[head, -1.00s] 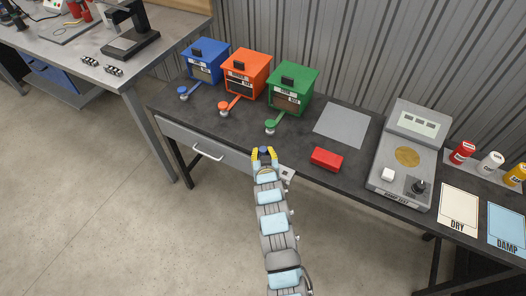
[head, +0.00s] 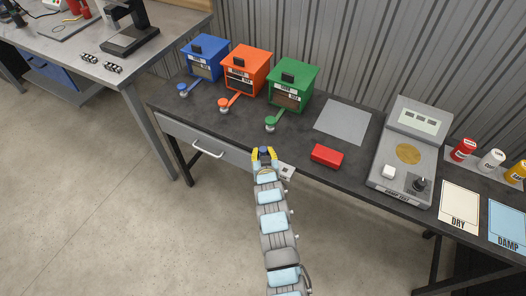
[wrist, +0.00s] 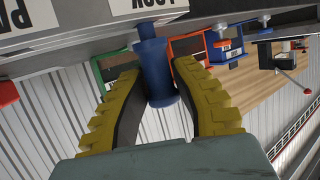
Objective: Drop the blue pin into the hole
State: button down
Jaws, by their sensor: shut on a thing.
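My gripper (head: 264,155) is at the front edge of the dark workbench, with its yellow fingers closed around a blue pin (head: 264,150). In the wrist view the blue pin (wrist: 153,72) sits between the two ridged yellow fingers of my gripper (wrist: 158,100). Its narrow end meets or overlaps a grey plate edge beside a white label (wrist: 158,5) that reads LOCK. I cannot tell whether that end is inside a hole. No hole opening is visible in either view. A small pale bracket (head: 287,170) is on the bench front just right of my gripper.
Blue (head: 205,58), orange (head: 247,70) and green (head: 292,85) boxes stand at the back left of the bench. A red block (head: 327,156) lies right of my gripper. A grey test device (head: 402,165) stands farther right.

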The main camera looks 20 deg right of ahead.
jog(key=shift+f, duration=0.65)
jog(key=c, duration=0.9)
grip_release()
jog(key=shift+o, duration=0.2)
jog(key=shift+s+r, duration=0.1)
jog(key=v, duration=1.1)
jog(key=shift+s, duration=0.35)
jog(key=shift+a+r, duration=0.15)
